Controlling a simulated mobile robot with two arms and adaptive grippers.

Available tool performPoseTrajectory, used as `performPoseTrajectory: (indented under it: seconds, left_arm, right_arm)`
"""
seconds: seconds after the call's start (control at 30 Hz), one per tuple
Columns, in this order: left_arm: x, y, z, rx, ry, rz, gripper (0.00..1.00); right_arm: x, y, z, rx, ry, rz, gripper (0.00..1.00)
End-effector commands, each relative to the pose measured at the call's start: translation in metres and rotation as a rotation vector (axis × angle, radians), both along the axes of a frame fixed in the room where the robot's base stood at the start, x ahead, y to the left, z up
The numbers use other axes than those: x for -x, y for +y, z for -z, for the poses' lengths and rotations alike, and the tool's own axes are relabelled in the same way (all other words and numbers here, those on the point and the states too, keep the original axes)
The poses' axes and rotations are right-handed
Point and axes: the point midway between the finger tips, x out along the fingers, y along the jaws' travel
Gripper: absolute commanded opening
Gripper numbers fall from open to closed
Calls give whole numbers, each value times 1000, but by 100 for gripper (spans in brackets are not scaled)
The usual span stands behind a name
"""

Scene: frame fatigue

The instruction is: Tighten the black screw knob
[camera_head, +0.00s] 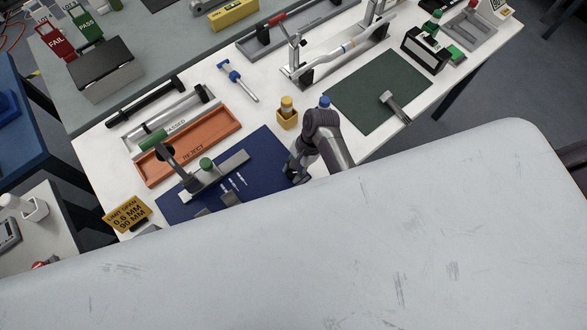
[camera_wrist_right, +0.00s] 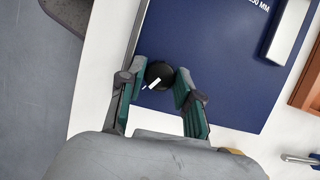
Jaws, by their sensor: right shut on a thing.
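The black screw knob (camera_wrist_right: 159,75) has a white mark and sits at the edge area of the dark blue mat (camera_wrist_right: 205,45) in the right wrist view. My right gripper (camera_wrist_right: 160,85) has its fingers on both sides of the knob and is shut on it. In the head view my right gripper (camera_head: 297,172) reaches down at the right edge of the blue mat (camera_head: 262,150), and the knob is hidden there. My left gripper does not show.
A yellow holder (camera_head: 287,119) stands close behind my right arm. A green mat (camera_head: 375,92) lies to the right. A yellow sign (camera_head: 127,213) stands at left.

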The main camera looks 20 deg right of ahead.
Motion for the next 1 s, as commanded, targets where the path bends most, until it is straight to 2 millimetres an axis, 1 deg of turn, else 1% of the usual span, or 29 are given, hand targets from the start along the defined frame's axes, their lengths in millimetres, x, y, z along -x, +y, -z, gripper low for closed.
performPoseTrajectory:
  seconds: [0.03, 0.13, 0.17, 0.5, 0.63, 0.77, 1.0]
  left_arm:
    - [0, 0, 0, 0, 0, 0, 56]
    - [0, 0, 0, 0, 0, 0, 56]
    - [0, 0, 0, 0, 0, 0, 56]
    - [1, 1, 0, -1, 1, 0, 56]
    - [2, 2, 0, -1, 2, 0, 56]
    - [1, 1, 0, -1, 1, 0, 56]
    - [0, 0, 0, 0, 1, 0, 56]
  right_arm:
    - [-3, -1, -1, 2, -7, 3, 39]
    - [-2, -1, -1, 2, -6, 2, 56]
    - [-2, -1, -1, 2, -5, 2, 59]
    - [0, -1, 0, 1, 0, 0, 59]
    - [-1, -3, -5, 1, -2, 0, 59]
    - [-4, -9, -20, 2, -3, 1, 59]
    - [-8, -23, -55, 3, -4, 1, 59]
